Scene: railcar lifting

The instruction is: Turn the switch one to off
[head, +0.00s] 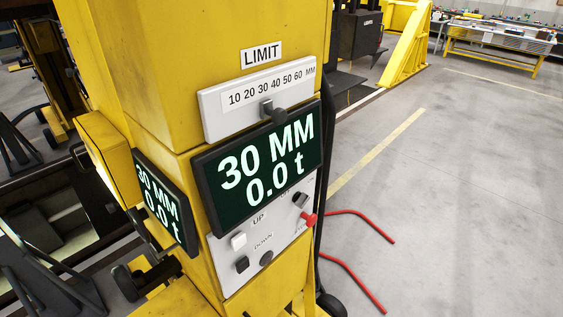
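A yellow lifting column (190,60) fills the middle of the head view. On its lower white control panel (285,250) a small dark knob (300,199), which looks like a rotary switch, sits at the upper right, just under the display. A partly covered label is beside it; its setting is too small to read. A red button (309,220) is just below it. A white button (239,241) by "UP", a black button (242,264) by "DOWN" and a round dark knob (266,258) are lower. Neither of my grippers is in view.
A display (262,165) reads "30 MM 0.0 t"; a side display (165,202) reads the same. Above is a LIMIT scale (258,97) with a dark slider (272,111). Red bars (352,278) lie on the floor at right. Open grey floor (470,200) extends right.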

